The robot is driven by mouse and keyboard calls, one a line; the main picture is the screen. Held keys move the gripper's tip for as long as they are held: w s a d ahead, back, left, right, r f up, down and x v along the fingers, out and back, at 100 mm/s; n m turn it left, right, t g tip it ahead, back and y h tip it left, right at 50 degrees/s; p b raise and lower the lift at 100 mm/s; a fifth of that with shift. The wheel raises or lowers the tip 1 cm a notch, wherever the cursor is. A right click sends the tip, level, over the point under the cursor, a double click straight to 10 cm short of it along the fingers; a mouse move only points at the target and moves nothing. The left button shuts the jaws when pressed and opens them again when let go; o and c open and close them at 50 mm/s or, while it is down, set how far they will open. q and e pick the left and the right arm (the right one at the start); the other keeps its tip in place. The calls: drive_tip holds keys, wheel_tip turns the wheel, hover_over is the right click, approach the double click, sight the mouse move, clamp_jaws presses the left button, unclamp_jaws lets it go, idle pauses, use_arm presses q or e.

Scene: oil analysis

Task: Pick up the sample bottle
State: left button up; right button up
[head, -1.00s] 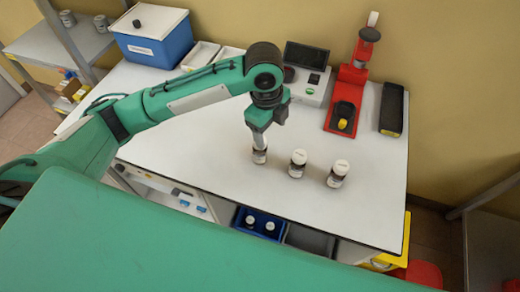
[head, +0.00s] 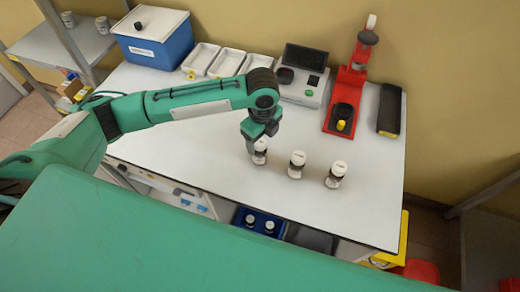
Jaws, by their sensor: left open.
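Three sample bottles with white caps and dark bodies stand upright in a row on the white table (head: 210,165). The left bottle (head: 260,157) is right under my left gripper (head: 257,148). The middle bottle (head: 296,165) and the right bottle (head: 336,175) stand apart from it. My left gripper points down, open, with its fingers at the left bottle's cap. The gripper partly hides that bottle, and I cannot tell whether the fingers touch it. My right gripper is not in view.
Behind stand a blue box (head: 155,50), white trays (head: 228,62), a grey device with a screen (head: 304,75), a red stand (head: 348,90) and a black case (head: 390,110). A blue crate (head: 257,222) with bottles sits below the table's front edge.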

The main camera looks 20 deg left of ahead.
sight(260, 142)
use_arm(q)
drive_tip(key=f, duration=0.1)
drive_tip(key=f+p, duration=0.1)
drive_tip(key=f, duration=0.1)
drive_tip(key=shift+a+f, duration=0.3)
drive_tip(key=shift+f, duration=0.45)
drive_tip(key=shift+c, duration=0.2)
drive_tip(key=c, duration=1.1)
drive_tip(key=shift+r, duration=0.15)
